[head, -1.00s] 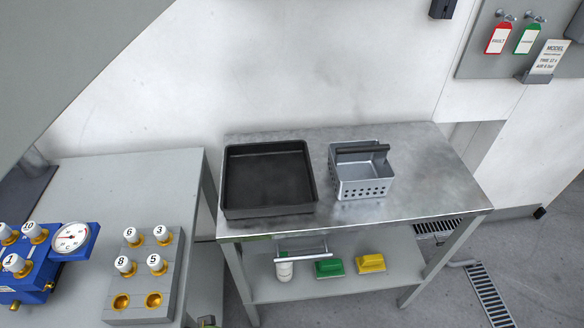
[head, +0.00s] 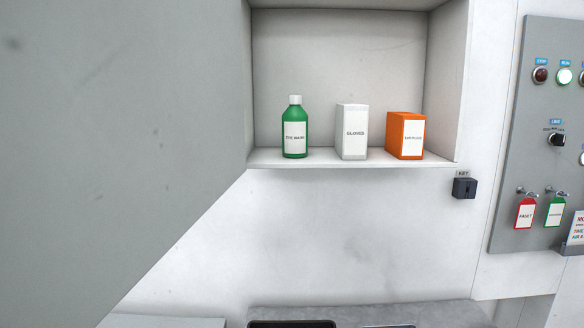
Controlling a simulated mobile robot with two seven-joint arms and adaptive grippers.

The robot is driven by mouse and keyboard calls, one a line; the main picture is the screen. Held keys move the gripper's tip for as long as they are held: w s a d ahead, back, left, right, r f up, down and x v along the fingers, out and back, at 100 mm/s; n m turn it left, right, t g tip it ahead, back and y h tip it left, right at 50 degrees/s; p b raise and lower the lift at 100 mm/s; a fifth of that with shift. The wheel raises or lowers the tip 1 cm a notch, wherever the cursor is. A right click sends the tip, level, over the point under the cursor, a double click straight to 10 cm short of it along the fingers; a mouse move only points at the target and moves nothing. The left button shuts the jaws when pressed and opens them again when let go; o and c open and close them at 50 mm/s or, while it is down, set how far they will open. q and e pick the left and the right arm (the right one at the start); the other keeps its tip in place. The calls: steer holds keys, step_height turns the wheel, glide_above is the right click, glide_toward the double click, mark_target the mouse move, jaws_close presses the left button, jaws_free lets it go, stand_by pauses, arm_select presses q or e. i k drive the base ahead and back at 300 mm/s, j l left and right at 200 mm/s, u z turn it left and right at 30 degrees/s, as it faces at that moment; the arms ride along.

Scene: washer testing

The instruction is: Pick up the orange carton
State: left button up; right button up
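The orange carton (head: 396,136) stands upright at the right end of a white wall shelf (head: 350,160) in the head view. It has a white label on its front, too small to read surely. A white carton labelled GLOVES (head: 353,133) stands to its left, with a gap between them. Neither of my grippers is in view.
A green EYE WASH bottle (head: 294,130) stands at the shelf's left. The shelf has side walls. A large grey panel (head: 110,120) fills the left of the view. A black key box (head: 464,188), red and green tags and a control panel (head: 530,90) are to the right.

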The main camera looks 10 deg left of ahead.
mark_target(405, 131)
steer(key=k+j, duration=0.1)
steer(key=j, duration=0.3)
steer(key=k+j+z, duration=0.1)
steer(key=j, duration=0.3)
steer(key=k+j, duration=0.1)
steer(key=j, duration=0.3)
